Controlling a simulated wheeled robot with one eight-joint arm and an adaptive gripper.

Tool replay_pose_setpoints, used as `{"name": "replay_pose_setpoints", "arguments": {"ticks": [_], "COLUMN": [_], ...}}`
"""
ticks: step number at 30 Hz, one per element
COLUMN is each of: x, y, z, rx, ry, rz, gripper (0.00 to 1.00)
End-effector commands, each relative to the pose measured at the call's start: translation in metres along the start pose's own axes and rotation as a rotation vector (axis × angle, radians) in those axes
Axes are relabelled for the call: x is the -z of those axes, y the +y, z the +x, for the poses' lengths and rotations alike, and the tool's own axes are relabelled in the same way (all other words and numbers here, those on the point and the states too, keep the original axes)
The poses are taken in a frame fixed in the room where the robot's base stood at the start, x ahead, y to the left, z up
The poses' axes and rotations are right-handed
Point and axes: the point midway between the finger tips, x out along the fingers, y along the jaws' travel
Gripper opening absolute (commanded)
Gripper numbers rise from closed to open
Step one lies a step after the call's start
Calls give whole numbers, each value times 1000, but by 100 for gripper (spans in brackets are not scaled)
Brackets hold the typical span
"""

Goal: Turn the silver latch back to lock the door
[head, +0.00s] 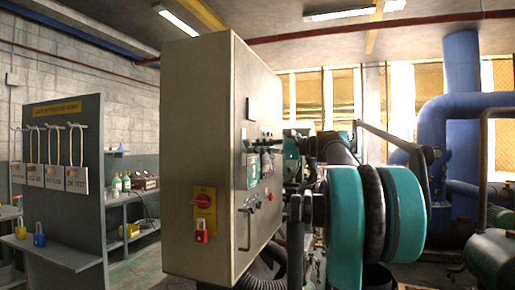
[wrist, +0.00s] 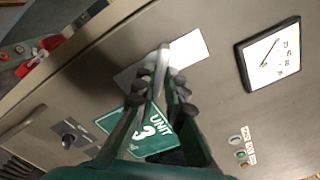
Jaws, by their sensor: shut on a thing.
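The silver latch (wrist: 163,60) stands out from the face of a grey cabinet door (wrist: 222,113) in the wrist view. It is a rounded pale bar in front of a pale rectangular plate (wrist: 189,50). My gripper (wrist: 158,84) is shut on the latch, with dark fingers on both sides of it. The fingers hide the latch's lower part. In the head view the cabinet door (head: 240,232) is seen at a steep angle and looks flush with the cabinet. The latch and fingertips cannot be made out clearly there.
A green "UNIT 3" label (wrist: 150,135), a gauge (wrist: 268,54) and a black knob (wrist: 72,139) are on the door. A red switch (head: 203,201) with a red padlock (head: 201,232) is on the cabinet's side. A board (head: 66,190) with hanging tags stands left.

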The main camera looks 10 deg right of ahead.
Motion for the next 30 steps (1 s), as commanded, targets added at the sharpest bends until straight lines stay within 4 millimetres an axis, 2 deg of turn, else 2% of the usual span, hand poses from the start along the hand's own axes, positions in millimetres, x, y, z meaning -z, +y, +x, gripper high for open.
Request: {"name": "replay_pose_setpoints", "arguments": {"ticks": [12,22,30], "x": [0,0,0], "y": [1,1,2], "z": [0,0,0], "rx": [-3,-3,-3], "ry": [0,1,1], "rz": [60,388,439], "gripper": [0,0,0]}}
